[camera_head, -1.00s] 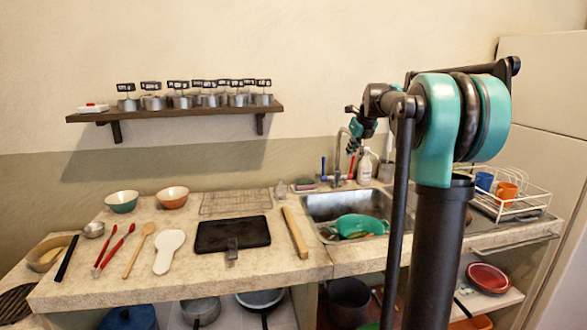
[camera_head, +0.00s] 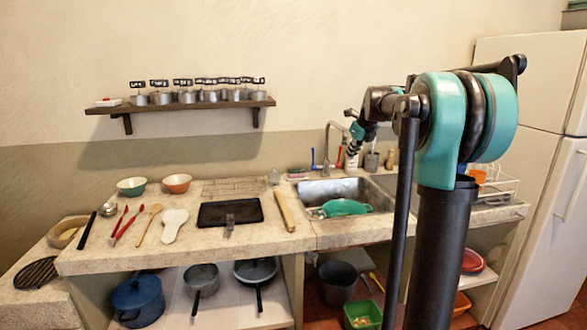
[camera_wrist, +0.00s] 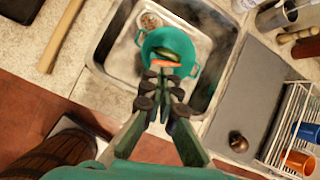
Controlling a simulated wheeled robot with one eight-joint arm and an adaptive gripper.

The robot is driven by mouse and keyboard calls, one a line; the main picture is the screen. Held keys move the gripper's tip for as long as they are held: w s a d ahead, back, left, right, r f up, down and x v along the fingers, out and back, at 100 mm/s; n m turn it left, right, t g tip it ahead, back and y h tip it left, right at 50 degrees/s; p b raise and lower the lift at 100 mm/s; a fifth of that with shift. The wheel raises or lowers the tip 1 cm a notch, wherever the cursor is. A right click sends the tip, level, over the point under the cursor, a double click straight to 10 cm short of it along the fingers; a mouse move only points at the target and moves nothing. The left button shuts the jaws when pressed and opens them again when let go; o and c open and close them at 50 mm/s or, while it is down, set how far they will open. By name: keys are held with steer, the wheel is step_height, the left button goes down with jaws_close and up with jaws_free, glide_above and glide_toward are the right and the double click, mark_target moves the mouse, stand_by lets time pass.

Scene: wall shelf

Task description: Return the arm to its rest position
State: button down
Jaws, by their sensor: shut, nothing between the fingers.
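My arm is teal and black and stands at the right of the head view, bent at a large round joint. My gripper (camera_head: 354,140) hangs at the left end of the arm, in front of the wall near the tap, and looks small there. In the wrist view my gripper (camera_wrist: 163,92) has its dark fingers together with nothing held. It points toward the sink (camera_wrist: 108,52), with the fingertips over the lower edge of the teal colander (camera_wrist: 147,44) in the picture. The column and raised arm hide part of the counter's right side.
A wall shelf (camera_head: 190,107) holds several labelled metal pots. The stone counter (camera_head: 110,262) carries bowls, utensils, a black tray (camera_head: 230,213) and a rolling pin (camera_head: 285,211). A dish rack (camera_wrist: 283,125) stands right of the sink. A white fridge (camera_head: 520,90) stands at far right.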

steer(key=s+f+n, duration=1)
steer(key=s, duration=0.4)
steer(key=s+a+f+n+g+h, duration=0.1)
steer(key=s+f+n, duration=0.9)
steer(key=s, duration=0.4)
steer(key=s+a+f+n+g, duration=0.1)
steer(key=s+f+n, duration=0.9)
steer(key=s, duration=0.4)
steer(key=shift+f+h, duration=0.35)
steer(key=shift+h, duration=0.05)
steer(key=shift+a, duration=0.2)
